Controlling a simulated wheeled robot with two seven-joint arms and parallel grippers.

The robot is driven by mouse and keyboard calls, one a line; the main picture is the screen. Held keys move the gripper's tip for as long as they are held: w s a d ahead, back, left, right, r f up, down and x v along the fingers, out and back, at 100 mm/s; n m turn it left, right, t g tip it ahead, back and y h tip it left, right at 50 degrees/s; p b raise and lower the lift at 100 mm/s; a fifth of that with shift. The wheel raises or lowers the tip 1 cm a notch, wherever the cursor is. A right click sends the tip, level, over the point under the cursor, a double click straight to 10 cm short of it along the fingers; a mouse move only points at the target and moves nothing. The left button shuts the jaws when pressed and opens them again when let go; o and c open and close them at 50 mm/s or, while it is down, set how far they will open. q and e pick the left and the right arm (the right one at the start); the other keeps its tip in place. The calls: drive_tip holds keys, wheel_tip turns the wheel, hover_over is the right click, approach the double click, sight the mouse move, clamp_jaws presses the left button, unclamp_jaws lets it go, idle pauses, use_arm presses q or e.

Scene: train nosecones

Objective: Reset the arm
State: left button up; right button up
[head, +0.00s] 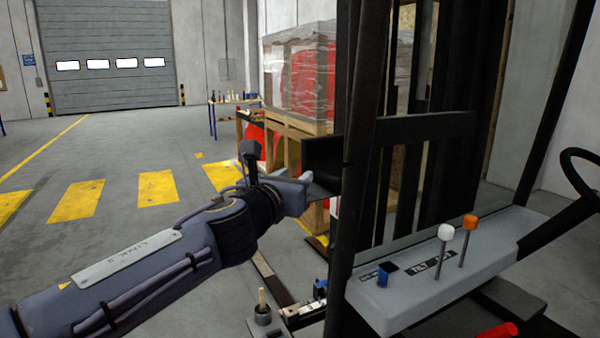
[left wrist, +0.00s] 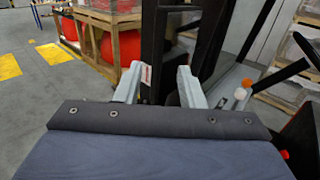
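My left arm reaches in from the left in the head view, past the front of a forklift's dark mast (head: 357,150). My left gripper (head: 309,180) is at the mast's left side, partly hidden from the head camera. In the left wrist view the two pale fingers of the left gripper (left wrist: 160,80) stand apart with nothing seen between them. The mast's dark upright shows beyond and between them. My right gripper is in neither view.
A grey console (head: 440,268) with blue, white (head: 446,232) and orange (head: 470,222) knobs is at the right, beside a black steering wheel (head: 580,180). A wrapped crate (head: 300,80) stands behind the gripper. Open floor (head: 110,150) lies at the left.

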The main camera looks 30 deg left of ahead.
use_arm(q)
drive_tip(key=shift+s, duration=0.1)
idle(0.4)
drive_tip(key=s+d+f+n+g+h, duration=0.1)
drive_tip(key=s+f+n+g, duration=0.4)
drive_tip(key=f+n, duration=0.55)
drive_tip(key=s+f+n+g, duration=0.2)
drive_tip(key=s+f+n, duration=0.5)
drive_tip(key=f+n, duration=0.4)
drive_tip(key=s+d+f+n+g+h, duration=0.5)
drive_tip(key=s+d+f+n, duration=0.4)
drive_tip(key=n, duration=0.5)
drive_tip(key=s+d+h, duration=0.1)
drive_tip(key=s+d, duration=0.1)
drive_tip(key=d, duration=0.1)
drive_tip(key=shift+s+d, duration=0.25)
